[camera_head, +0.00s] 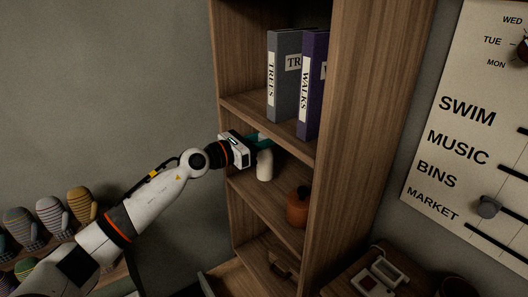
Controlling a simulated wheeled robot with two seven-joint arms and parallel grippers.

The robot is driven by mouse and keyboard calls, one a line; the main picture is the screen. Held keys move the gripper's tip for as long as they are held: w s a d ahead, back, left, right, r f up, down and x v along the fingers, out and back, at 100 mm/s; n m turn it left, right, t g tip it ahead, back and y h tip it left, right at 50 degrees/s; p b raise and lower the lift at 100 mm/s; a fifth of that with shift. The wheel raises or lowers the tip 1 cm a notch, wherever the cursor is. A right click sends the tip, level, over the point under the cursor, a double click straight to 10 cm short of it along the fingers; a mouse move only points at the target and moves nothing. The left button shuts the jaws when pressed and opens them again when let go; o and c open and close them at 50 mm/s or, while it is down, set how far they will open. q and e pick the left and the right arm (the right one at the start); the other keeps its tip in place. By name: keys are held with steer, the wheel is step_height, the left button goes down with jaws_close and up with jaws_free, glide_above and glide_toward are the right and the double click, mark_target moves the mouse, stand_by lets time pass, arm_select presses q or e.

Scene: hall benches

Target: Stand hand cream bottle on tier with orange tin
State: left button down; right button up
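A small cream-white bottle (264,166), likely the hand cream bottle, is upright at the middle tier (262,203) of the wooden shelf unit. I cannot tell whether its base touches the board. An orange-brown tin (297,207) with a knob-like top stands on the same tier, nearer the right side panel. My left gripper (262,145) reaches in from the left at the bottle's top, where a teal part shows. Its fingers are mostly hidden, so its grip on the bottle is unclear. My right gripper is out of view.
The tier above (260,119) holds a grey binder (284,85) and a purple binder (313,88). The right side panel (345,130) stands close to the tin. A lower compartment holds a brown object (281,262). Mitts (50,216) stand at left; a lettered board (465,140) hangs at right.

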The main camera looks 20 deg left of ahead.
mark_target(259, 156)
arm_select(q)
steer(key=shift+a+f, duration=0.1)
steer(key=shift+f, duration=0.15)
step_height(259, 156, down, 3)
steer(key=shift+f, duration=0.15)
steer(key=shift+w+f, duration=0.1)
steer(key=shift+f, duration=0.1)
steer(key=shift+f+b, duration=0.2)
steer(key=shift+b, duration=0.1)
steer(key=c, duration=1.1)
jaws_free()
steer(key=shift+o, duration=0.2)
